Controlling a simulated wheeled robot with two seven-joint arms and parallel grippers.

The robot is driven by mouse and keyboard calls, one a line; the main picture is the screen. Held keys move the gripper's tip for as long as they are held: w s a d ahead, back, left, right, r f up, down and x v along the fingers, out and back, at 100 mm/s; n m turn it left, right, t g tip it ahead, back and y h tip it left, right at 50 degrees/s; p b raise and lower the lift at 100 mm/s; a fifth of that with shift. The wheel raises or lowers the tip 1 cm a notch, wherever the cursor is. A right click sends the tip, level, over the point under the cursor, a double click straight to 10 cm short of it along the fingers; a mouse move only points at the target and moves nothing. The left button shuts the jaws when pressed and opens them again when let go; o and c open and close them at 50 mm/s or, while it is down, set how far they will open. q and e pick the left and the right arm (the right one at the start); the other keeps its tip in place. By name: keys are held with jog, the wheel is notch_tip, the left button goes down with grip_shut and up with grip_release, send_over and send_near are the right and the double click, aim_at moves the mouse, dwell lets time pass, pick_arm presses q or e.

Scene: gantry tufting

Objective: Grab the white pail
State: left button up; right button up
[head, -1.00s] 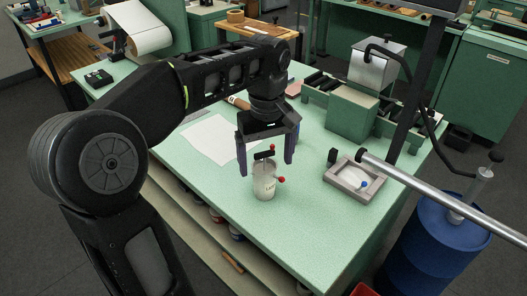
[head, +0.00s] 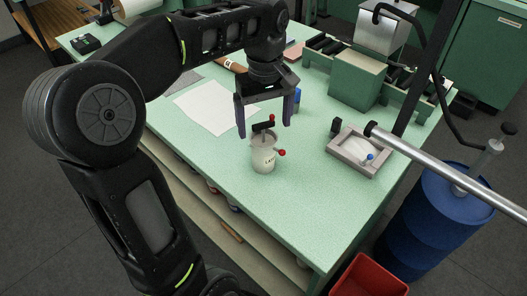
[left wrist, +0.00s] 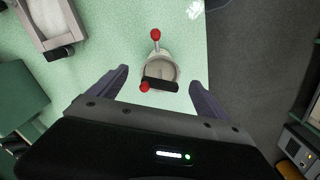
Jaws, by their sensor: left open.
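The white pail (head: 263,158) stands upright on the green table (head: 240,180), with lettering on its side, a black grip on top and red knobs. My left gripper (head: 266,131) is open and empty, pointing down above the pail, its two fingers on either side of the pail's top. In the left wrist view the pail (left wrist: 160,70) lies just beyond the open fingers, roughly centred between them. Whether a finger touches it cannot be told. My right gripper is not in view.
A grey tray (head: 345,158) with white contents sits right of the pail. A white sheet (head: 205,108) lies behind left. A metal bar (head: 440,168) crosses at right above a blue drum (head: 430,220). A red bin (head: 370,278) stands by the table's front corner.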

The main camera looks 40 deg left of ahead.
aim_at(263, 152)
pick_arm(q)
jog(key=shift+a+f+p, duration=0.2)
jog(key=shift+f+p, duration=0.2)
jog(key=shift+f, duration=2.2)
grip_shut()
